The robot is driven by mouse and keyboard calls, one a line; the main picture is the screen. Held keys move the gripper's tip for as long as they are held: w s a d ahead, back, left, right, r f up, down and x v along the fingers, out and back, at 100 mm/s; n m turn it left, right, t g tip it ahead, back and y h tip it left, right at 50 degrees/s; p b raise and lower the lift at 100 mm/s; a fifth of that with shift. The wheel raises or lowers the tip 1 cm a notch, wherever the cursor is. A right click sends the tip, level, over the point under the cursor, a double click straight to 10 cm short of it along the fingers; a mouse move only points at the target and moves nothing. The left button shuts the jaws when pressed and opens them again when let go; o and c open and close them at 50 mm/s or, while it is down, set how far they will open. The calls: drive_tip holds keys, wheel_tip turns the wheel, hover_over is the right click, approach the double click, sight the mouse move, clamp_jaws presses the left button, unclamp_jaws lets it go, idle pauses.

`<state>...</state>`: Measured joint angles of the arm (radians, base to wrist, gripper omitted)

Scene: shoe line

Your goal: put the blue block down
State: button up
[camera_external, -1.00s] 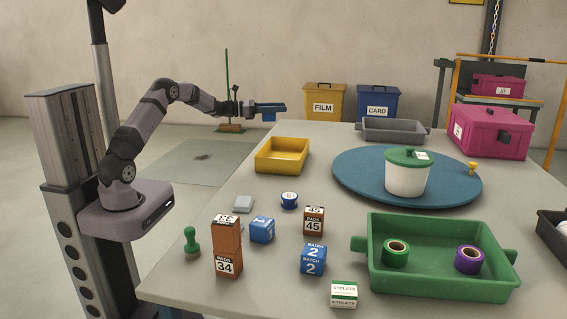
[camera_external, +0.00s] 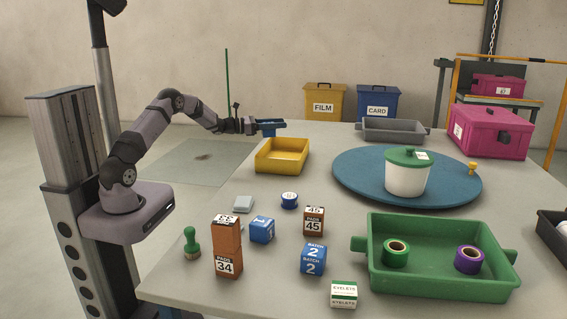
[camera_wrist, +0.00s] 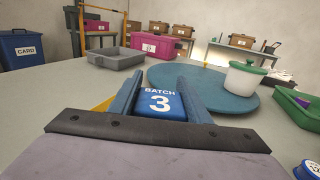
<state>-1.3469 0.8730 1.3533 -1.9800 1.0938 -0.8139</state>
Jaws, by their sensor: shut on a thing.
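My gripper (camera_external: 270,126) is above the back part of the yellow tray (camera_external: 262,165), with its blue fingers pointing right. In the wrist view, the gripper (camera_wrist: 158,95) is shut on a blue block (camera_wrist: 160,104) marked "BATCH 3", which sits between the two fingers. In the outside view the held block is hard to tell from the blue fingers. The yellow tray looks empty where its inside shows. In the wrist view only a yellow edge shows beside the left finger.
Two other blue blocks, marked 1 (camera_external: 262,230) and 2 (camera_external: 313,260), stand at the front among orange and white boxes. A blue round mat (camera_external: 352,178) carries a white tub (camera_external: 407,178). A grey tray (camera_external: 393,131) lies behind. A green tray (camera_external: 436,281) holds two tape rolls.

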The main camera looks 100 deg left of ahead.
wheel_tip(320, 180, down, 4)
drive_tip(key=shift+r, duration=0.2)
drive_tip(key=shift+f+b, duration=0.1)
drive_tip(key=shift+b, duration=0.3)
drive_tip(key=shift+f+b, duration=0.3)
drive_tip(key=shift+f, duration=0.05)
drive_tip(key=shift+f, duration=0.2)
drive_tip(key=o, duration=1.1)
